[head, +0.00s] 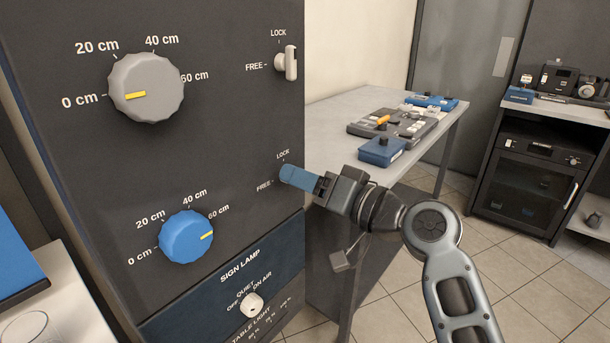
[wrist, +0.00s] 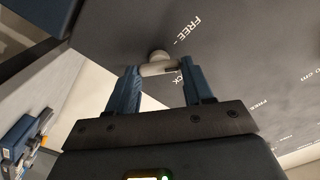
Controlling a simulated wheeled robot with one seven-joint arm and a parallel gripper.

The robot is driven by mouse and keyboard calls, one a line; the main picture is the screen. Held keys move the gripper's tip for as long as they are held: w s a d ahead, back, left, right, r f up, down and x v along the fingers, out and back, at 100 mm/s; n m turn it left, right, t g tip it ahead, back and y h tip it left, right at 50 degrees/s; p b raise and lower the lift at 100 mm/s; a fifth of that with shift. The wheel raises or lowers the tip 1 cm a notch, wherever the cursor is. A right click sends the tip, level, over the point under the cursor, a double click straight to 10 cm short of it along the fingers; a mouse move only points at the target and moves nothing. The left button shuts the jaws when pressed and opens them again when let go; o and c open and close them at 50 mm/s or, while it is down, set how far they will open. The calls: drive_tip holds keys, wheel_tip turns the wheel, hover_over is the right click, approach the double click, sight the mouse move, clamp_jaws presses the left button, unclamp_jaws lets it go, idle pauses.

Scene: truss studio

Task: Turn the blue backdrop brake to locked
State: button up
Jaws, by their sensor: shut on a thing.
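The lower brake lever, the blue backdrop brake (wrist: 158,68), is a pale bar on a round hub on the dark panel, beside the LOCK and FREE marks above the blue dial (head: 186,237). My gripper (head: 297,178) is at this brake, its blue fingers hiding the lever in the head view. In the wrist view my gripper (wrist: 162,88) has a finger on each side of the bar and is shut on it. The bar's dark-marked end appears to point between FREE and LOCK; its exact angle is hard to tell.
Above is a similar white brake lever (head: 289,63) beside the grey dial (head: 146,87). A sign lamp knob (head: 251,304) is below. A grey table (head: 330,125) with a blue box (head: 382,151) stands behind my gripper. Tiled floor is open at right.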

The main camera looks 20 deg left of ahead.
drive_tip(key=shift+w+d+m+p, duration=0.1)
drive_tip(key=shift+m+p, duration=1.3)
drive_tip(key=shift+m, duration=1.15)
drive_tip(key=shift+w+m+p, duration=0.1)
drive_tip(key=shift+m+p, duration=1.3)
drive_tip(key=shift+m, duration=1.15)
drive_tip(key=shift+f, duration=0.1)
drive_tip(key=o, duration=1)
drive_tip(key=shift+s, duration=0.1)
drive_tip(key=shift+o, duration=0.2)
drive_tip(key=shift+f, duration=0.1)
drive_tip(key=b+v, duration=0.1)
drive_tip(key=v, duration=0.6)
drive_tip(key=shift+s+d, duration=0.15)
drive_tip(key=shift+d, duration=0.15)
